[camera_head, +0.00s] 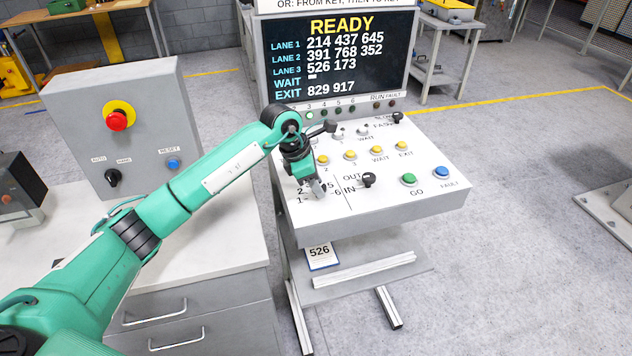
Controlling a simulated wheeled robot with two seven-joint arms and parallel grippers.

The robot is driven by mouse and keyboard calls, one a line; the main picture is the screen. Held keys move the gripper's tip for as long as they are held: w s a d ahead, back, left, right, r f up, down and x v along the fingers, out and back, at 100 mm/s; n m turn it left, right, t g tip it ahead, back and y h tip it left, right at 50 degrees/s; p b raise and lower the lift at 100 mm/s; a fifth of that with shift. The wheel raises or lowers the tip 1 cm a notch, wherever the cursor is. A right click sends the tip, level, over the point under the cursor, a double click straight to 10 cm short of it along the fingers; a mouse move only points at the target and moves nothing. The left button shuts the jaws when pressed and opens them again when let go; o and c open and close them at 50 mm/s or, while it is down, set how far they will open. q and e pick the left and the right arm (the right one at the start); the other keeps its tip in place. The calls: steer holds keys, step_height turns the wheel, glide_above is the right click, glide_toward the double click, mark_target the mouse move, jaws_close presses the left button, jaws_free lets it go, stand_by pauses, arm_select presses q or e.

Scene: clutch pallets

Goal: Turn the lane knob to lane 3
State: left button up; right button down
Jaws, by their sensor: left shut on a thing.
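The control panel (420,205) has a lane dial at its front left, with the marks 1, 2, 5 and 6 showing around it. My left gripper (318,188) reaches down onto this dial and is shut on the lane knob. The gripper hides the knob, its pointer and the marks for 3 and 4, so I cannot tell which lane it points to. An IN/OUT knob (368,179) stands just right of the dial. My right gripper is not in view.
The screen (333,65) behind the panel reads READY and lists lanes 1 to 3. Yellow buttons (350,155), a green GO button (408,180) and a blue FAULT button (441,172) are close by. A grey box with a red stop button (117,120) stands left.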

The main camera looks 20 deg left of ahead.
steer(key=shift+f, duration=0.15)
